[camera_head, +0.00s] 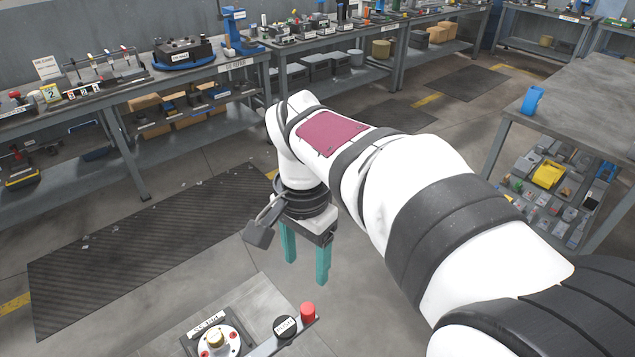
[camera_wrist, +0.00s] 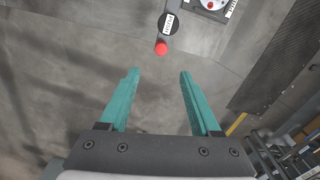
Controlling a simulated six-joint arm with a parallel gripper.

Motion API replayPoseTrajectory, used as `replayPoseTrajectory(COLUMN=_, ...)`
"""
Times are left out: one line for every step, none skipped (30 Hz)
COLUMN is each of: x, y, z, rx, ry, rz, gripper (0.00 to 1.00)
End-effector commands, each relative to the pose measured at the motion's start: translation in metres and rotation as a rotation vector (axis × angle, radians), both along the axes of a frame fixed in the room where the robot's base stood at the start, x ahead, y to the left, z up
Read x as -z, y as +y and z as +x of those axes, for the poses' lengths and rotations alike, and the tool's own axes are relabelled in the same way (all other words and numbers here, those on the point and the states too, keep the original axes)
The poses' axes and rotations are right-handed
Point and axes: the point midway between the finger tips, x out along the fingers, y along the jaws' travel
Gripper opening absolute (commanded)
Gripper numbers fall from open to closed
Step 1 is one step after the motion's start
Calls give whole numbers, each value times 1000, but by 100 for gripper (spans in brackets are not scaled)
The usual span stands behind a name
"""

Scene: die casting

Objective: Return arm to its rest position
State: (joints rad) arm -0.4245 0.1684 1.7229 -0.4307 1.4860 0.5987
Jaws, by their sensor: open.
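My gripper (camera_head: 306,262) hangs at the end of my white arm in the head view, its two teal fingers pointing down. In the wrist view my gripper (camera_wrist: 158,85) shows its fingers spread apart with nothing between them. The grey concrete floor shows beyond them. A fixture plate (camera_head: 238,308) with a round white and brass part stands below and left of the gripper. A red button (camera_head: 308,311) and a black labelled knob (camera_head: 286,327) sit on a bar beside it. The red button also shows in the wrist view (camera_wrist: 162,48), beyond the fingertips and apart from them.
A long workbench (camera_head: 140,90) with tools and labelled devices runs along the back. A grey table (camera_head: 590,95) holding a blue object (camera_head: 532,100) stands at the right, with small parts on its lower shelf. A dark mat (camera_head: 150,250) lies on open floor at left.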

Motion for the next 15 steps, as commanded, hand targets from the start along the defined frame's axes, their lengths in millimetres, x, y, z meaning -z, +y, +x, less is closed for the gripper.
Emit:
replayPoseTrajectory(x=-2, y=0, z=0, rx=0, ry=0, rz=0, gripper=64)
replayPoseTrajectory(x=-3, y=0, z=0, rx=-1, ry=0, rz=0, gripper=64)
replayPoseTrajectory(x=-3, y=0, z=0, rx=-1, ry=1, rz=-1, gripper=64)
replayPoseTrajectory(x=-3, y=0, z=0, rx=-1, ry=1, rz=-1, gripper=64)
replayPoseTrajectory(x=-3, y=0, z=0, rx=-1, ry=1, rz=-1, gripper=64)
replayPoseTrajectory(x=-3, y=0, z=0, rx=-1, ry=1, rz=-1, gripper=64)
replayPoseTrajectory(x=-3, y=0, z=0, rx=-1, ry=1, rz=-1, gripper=64)
replayPoseTrajectory(x=-3, y=0, z=0, rx=-1, ry=1, rz=-1, gripper=64)
replayPoseTrajectory(x=-3, y=-1, z=-1, rx=-1, ry=1, rz=1, gripper=64)
replayPoseTrajectory(x=-4, y=-5, z=-4, rx=-2, ry=2, rz=3, gripper=64)
replayPoseTrajectory(x=-5, y=-13, z=-10, rx=-3, ry=4, rz=9, gripper=64)
replayPoseTrajectory(x=-6, y=-29, z=-24, rx=-10, ry=9, rz=20, gripper=64)
replayPoseTrajectory(x=-6, y=-44, z=-40, rx=-19, ry=13, rz=34, gripper=64)
replayPoseTrajectory(x=-5, y=-59, z=-58, rx=-29, ry=17, rz=47, gripper=64)
replayPoseTrajectory(x=0, y=-77, z=-85, rx=-45, ry=21, rz=69, gripper=64)
